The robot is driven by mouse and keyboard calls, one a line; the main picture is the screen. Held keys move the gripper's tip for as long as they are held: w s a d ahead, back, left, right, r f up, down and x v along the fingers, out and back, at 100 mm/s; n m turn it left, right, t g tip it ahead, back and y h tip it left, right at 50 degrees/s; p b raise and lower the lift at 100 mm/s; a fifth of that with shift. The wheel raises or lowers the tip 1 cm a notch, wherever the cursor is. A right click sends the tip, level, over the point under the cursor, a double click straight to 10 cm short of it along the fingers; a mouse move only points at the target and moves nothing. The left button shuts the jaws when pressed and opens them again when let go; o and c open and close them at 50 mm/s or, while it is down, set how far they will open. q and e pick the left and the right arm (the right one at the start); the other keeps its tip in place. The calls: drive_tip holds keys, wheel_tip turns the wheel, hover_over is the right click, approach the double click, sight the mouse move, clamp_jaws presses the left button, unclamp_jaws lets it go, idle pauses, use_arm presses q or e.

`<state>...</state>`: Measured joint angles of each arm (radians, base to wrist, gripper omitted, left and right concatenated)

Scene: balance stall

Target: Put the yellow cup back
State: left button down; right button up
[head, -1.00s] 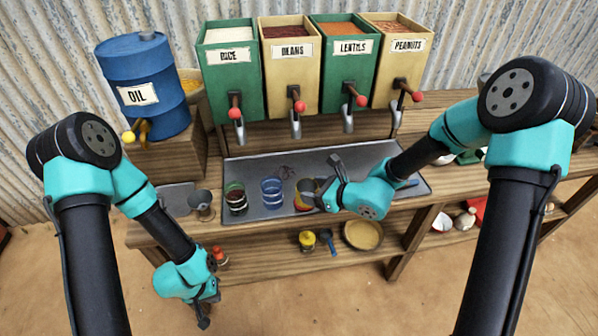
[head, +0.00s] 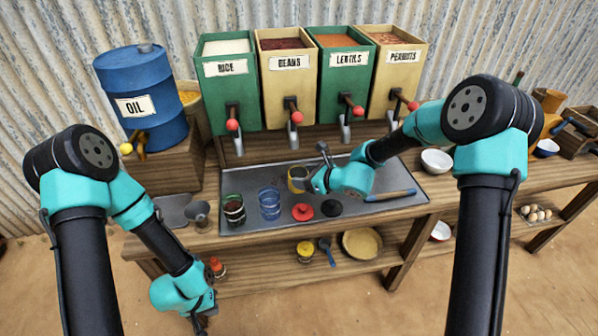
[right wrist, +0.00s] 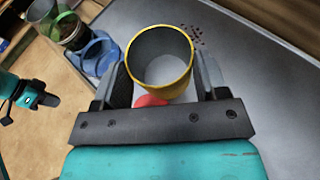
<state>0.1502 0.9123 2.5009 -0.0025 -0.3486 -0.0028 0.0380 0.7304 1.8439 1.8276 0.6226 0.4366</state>
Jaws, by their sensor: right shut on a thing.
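The yellow cup (head: 295,180) is at the middle of the grey metal tray (head: 385,165), behind a red disc (head: 302,212). My right gripper (head: 310,176) is shut on it. In the right wrist view, the cup (right wrist: 160,88) stands between both fingers of the gripper (right wrist: 160,85), and its visible inside looks grey and empty. I cannot tell whether the cup touches the tray. My left gripper (head: 199,322) hangs low at the front left, away from the cup; its jaw opening is unclear.
A blue cup (head: 270,204) and a green cup with dark contents (head: 234,211) stand left of the red disc. A black disc (head: 331,207) and a blue-handled tool (head: 390,195) lie to its right. Dark bits (right wrist: 197,35) are scattered beside the held cup. Labelled dispensers hang behind.

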drive_tip(key=w+f, duration=0.1)
drive_tip(key=w, duration=0.2)
drive_tip(key=w+f, duration=0.1)
drive_tip(key=w, duration=0.2)
drive_tip(key=w+a+f, duration=0.1)
drive_tip(key=w, duration=0.2)
drive_tip(key=shift+w, duration=0.3)
drive_tip(key=shift+w+f, duration=0.15)
drive_tip(key=shift+f, duration=1.65)
drive_tip(key=shift+f, duration=0.15)
drive_tip(key=o, duration=1)
drive_tip(key=v, duration=1.7)
drive_tip(key=shift+d, duration=0.25)
